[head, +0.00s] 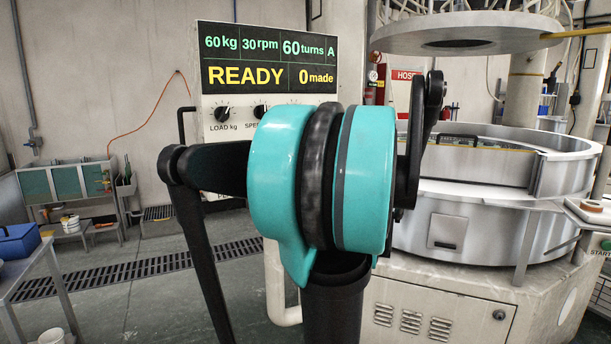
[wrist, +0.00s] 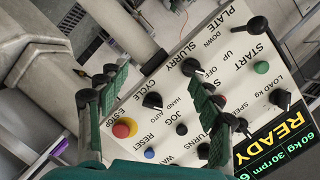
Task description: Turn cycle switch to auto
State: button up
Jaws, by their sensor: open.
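The cycle switch (wrist: 152,100) is a black knob on the pale control panel (wrist: 135,82), beside the lettering CYCLE, HAND and AUTO. It shows between my fingers in the wrist view, apart from both as far as I can see. Which word it points at is too small to tell. My gripper (wrist: 163,78) is open, with green ridged pads either side of the switch area and nothing held. Its distance from the panel is unclear. In the head view my teal arm hides my gripper and most of the panel; the display (head: 265,62) reads READY, 0 made.
The round steel lapping machine (head: 470,215) stands right. A table (head: 30,268) stands at the left edge.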

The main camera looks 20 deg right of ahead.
jog(key=w+d+r+m+t+h, duration=0.1)
jog(key=d+r+m+t+h, duration=0.15)
jog(key=d+r, duration=0.5)
jog(key=w, duration=0.5)
jog(key=w+f, duration=0.1)
jog(key=w, duration=1.1)
jog(key=shift+a+f, duration=0.3)
jog(key=shift+a, duration=0.1)
jog(key=shift+c, duration=0.4)
jog(key=shift+s, duration=0.1)
jog(key=c, duration=1.1)
